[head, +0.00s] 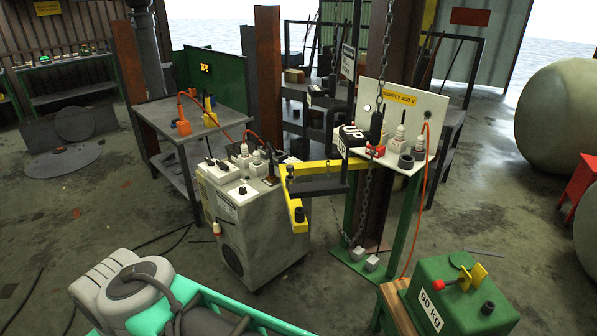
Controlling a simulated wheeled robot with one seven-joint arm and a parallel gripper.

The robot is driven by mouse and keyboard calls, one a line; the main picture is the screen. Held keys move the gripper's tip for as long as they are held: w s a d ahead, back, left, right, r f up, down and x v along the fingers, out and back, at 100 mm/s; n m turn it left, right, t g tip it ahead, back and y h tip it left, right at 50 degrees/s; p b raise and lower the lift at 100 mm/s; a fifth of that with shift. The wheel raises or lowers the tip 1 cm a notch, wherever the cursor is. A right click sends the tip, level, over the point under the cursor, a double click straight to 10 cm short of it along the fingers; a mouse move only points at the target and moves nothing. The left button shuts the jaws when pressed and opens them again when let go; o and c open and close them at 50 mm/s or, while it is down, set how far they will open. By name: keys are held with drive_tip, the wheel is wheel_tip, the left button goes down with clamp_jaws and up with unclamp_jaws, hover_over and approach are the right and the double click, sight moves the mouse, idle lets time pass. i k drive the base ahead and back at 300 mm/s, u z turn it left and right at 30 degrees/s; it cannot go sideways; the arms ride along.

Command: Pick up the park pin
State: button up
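No part is marked as the park pin, and I cannot tell for certain which one it is. A small red-ended rod (449,285) lies at a yellow plate (472,275) on top of the green 90 kg block (425,305) at the lower right. It is a possible pin, but too small to be sure. A yellow arm (297,210) with a dark end knob reaches out beside the green stand (405,215), near the middle. I cannot make out my gripper anywhere in the head view.
A hanging chain (371,170) runs down past the stand. A pale cabinet (272,240) with several fittings on top stands left of it. A grey table (185,130) is behind. A grey machine on a teal frame (220,305) fills the lower left. Open floor lies at left.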

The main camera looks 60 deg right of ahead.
sight(290, 168)
drive_tip(key=z, duration=1.45)
drive_tip(key=k, duration=0.6)
drive_tip(key=u, duration=0.85)
drive_tip(key=i, duration=2.35)
drive_tip(key=z, duration=1.3)
drive_tip(key=i, duration=0.85)
drive_tip(key=z, duration=0.55)
